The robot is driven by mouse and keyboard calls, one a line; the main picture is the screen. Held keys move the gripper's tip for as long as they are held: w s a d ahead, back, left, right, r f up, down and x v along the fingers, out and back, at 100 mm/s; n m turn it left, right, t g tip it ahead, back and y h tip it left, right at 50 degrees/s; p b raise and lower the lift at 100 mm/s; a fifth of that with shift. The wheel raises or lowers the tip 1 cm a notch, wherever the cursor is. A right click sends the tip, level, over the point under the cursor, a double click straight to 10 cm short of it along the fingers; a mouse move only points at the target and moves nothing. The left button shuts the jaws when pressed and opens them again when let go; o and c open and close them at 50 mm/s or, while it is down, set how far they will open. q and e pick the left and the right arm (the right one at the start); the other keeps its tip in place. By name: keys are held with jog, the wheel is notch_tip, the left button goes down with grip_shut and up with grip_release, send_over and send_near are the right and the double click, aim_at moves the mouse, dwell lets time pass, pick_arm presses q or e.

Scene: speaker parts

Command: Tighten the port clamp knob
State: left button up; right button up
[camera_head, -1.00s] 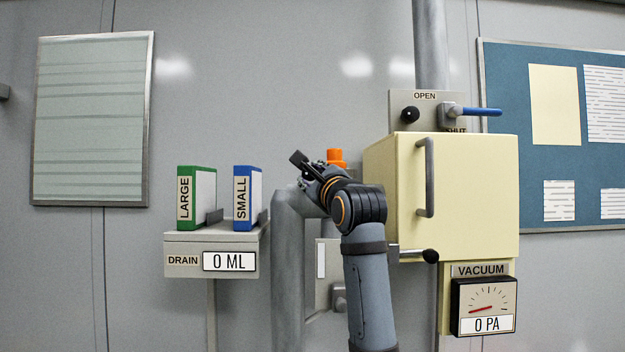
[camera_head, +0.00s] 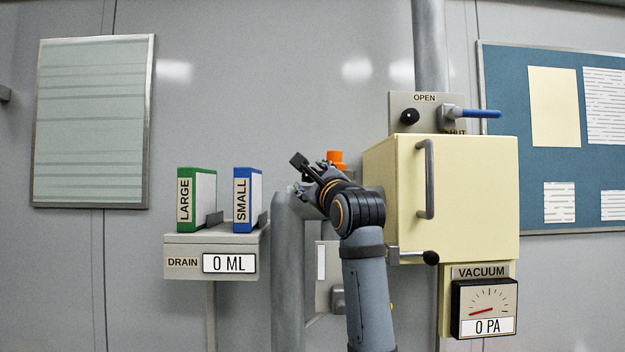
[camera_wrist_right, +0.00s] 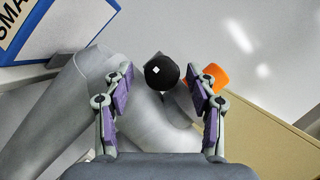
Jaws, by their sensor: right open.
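A round black knob (camera_wrist_right: 162,71) with a small white square mark shows in the right wrist view, between the fingers of my right gripper (camera_wrist_right: 158,76) and beyond their tips. The fingers are spread with purple pads, and a gap shows on each side of the knob. In the head view my right gripper (camera_head: 312,170) is at the top of a grey pipe (camera_head: 288,270), and I cannot make out the knob there. An orange cap (camera_head: 337,157) stands behind the gripper; it also shows right of the knob in the wrist view (camera_wrist_right: 214,76). My left gripper is not in view.
A cream cabinet (camera_head: 470,190) with a handle stands close right of my right arm. A vacuum gauge (camera_head: 485,308) reads 0 PA. Left is a drain shelf (camera_head: 185,242) with a green LARGE binder (camera_head: 203,200) and a blue SMALL binder (camera_head: 255,195).

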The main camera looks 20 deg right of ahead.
jog(key=v, duration=1.2)
